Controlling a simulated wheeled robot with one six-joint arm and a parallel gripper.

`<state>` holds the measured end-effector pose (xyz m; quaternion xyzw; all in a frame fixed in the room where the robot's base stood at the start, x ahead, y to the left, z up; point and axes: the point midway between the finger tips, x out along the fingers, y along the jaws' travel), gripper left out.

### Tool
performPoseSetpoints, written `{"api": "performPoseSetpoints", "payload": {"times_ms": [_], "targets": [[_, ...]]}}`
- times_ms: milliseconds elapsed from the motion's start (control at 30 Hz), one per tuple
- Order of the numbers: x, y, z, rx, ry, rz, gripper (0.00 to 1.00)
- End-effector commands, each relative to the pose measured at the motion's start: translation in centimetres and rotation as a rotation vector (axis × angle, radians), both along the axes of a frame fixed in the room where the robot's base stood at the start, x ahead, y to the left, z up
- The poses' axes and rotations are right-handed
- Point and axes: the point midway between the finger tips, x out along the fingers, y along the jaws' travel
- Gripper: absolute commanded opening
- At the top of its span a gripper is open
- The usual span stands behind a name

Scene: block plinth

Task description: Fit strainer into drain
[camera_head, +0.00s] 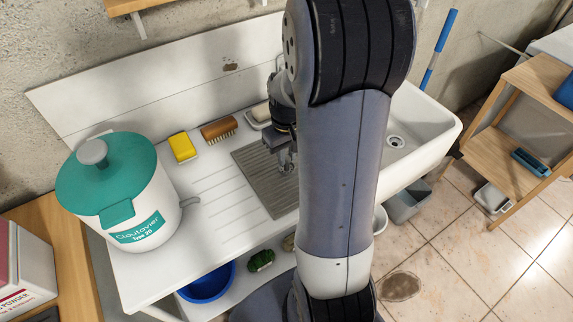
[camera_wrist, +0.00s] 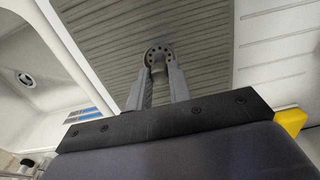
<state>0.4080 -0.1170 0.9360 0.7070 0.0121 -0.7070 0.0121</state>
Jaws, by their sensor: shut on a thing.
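The strainer (camera_wrist: 158,51) is a small grey metal disc with holes and a central knob. My gripper (camera_wrist: 159,72) is shut on its knob, seen in the wrist view. In the head view, the strainer (camera_head: 287,169) and my gripper (camera_head: 285,157) are over the grey ribbed mat, left of the basin. I cannot tell whether the strainer touches the mat. The drain (camera_head: 395,142) is a round metal fitting in the floor of the white sink basin, right of my arm. It also shows at the left of the wrist view (camera_wrist: 26,80). My arm hides the basin's left part.
The grey mat (camera_head: 262,183) lies on the white drainboard (camera_head: 206,188). A yellow sponge (camera_head: 183,147), a brown brush (camera_head: 218,130) and a soap dish (camera_head: 258,113) stand along the back. A teal-lidded white tub (camera_head: 144,203) stands at left. The basin rim (camera_head: 440,143) rises around the drain.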

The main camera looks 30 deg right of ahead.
Motion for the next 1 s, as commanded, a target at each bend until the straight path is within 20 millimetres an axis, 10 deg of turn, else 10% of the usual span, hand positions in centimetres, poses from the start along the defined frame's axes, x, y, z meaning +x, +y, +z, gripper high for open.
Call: {"api": "performPoseSetpoints", "payload": {"times_ms": [1000], "targets": [[0.0, 0.0, 5.0, 0.0, 0.0, 0.0, 0.0]]}}
